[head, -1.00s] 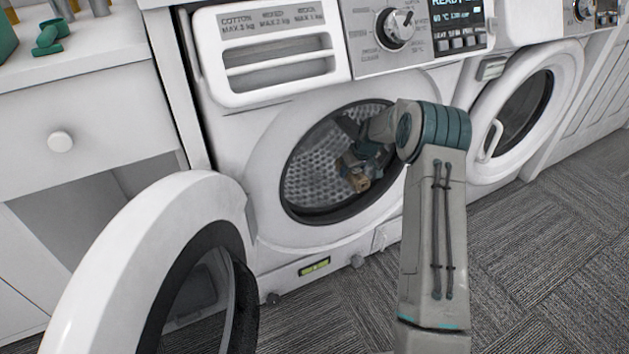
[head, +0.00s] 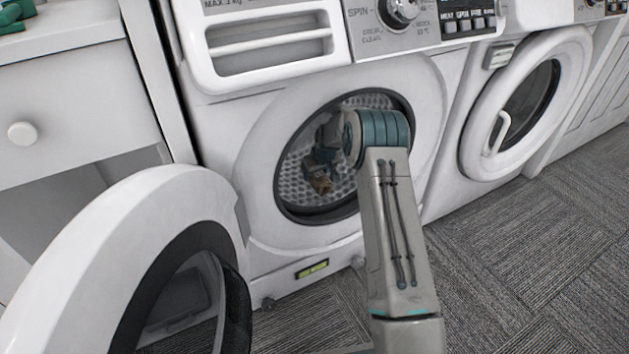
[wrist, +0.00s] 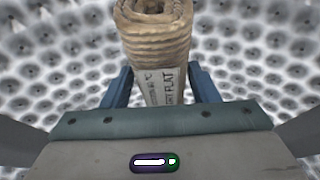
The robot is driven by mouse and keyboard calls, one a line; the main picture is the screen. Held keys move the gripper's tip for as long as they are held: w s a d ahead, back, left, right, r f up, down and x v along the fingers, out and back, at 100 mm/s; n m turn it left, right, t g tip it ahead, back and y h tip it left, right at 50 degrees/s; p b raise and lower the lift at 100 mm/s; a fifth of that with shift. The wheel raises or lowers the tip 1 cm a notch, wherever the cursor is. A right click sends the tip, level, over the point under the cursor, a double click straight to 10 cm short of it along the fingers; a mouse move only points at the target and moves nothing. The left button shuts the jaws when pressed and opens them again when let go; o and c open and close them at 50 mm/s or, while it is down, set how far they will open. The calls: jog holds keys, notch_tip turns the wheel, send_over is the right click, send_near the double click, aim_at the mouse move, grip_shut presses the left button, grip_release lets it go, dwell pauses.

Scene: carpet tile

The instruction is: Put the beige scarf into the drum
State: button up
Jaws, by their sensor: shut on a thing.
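The beige scarf (wrist: 155,35) is a rolled, ribbed bundle with a printed label, seen at the top middle of the wrist view. My gripper (wrist: 160,80) is shut on it, with a blue finger on each side. In the head view the scarf (head: 320,183) shows small and brown inside the drum opening, with my gripper (head: 322,168) just above it. The perforated metal drum (head: 292,190) is behind and around them, and its holes fill the wrist view's background. My arm hides the right part of the opening.
The washer's round door (head: 90,260) stands open at lower left. A detergent drawer (head: 265,55) juts out above the opening. A second washer with a closed-looking door (head: 475,125) is at right. A white cabinet (head: 60,75) stands at left. Grey carpet (head: 520,260) is clear at right.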

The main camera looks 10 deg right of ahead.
notch_tip(320, 180, down, 3)
jog(key=shift+a+r+b, duration=0.1)
jog(key=shift+b, duration=0.45)
jog(key=o, duration=1.1)
